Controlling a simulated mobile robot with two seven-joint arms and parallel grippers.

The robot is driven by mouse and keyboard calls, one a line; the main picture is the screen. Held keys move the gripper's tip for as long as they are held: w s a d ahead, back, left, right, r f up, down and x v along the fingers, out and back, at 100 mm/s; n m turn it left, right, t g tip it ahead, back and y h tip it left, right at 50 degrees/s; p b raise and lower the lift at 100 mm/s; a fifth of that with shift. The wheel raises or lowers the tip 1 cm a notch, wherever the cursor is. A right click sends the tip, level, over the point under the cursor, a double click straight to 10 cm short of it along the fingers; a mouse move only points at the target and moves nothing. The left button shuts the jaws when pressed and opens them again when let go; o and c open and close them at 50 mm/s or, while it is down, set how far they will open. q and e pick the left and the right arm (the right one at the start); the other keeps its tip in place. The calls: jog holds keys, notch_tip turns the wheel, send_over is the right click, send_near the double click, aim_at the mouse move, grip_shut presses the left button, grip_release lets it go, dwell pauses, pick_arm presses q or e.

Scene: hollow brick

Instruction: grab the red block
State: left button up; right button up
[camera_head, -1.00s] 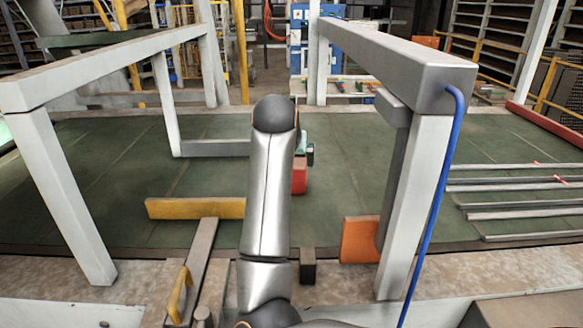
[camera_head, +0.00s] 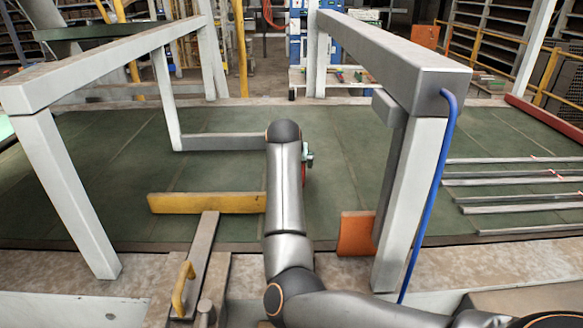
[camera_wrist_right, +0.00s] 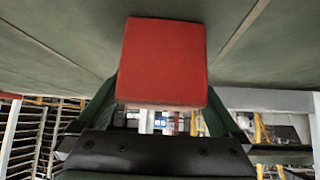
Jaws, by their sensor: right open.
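My right gripper (camera_wrist_right: 162,94) is open, with one dark green finger at each side of the block's lower part. I cannot tell whether either finger touches it. The right gripper (camera_head: 307,158) is mostly hidden behind its own arm in the head view. My left gripper is not in view.
A white frame (camera_head: 105,72) stands at left and a grey beam on posts (camera_head: 395,62) at right, with a blue cable (camera_head: 433,200). A yellow bar (camera_head: 205,203) and an orange block (camera_head: 356,233) lie near the front. Metal bars (camera_head: 515,190) lie at right. The green floor between is mostly clear.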

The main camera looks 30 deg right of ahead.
jog(key=shift+w+d+f, duration=0.15)
jog(key=shift+f, duration=0.05)
jog(key=shift+c, duration=0.2)
jog(key=c, duration=1.2)
jog(key=shift+r, duration=0.15)
jog(key=shift+c, duration=1)
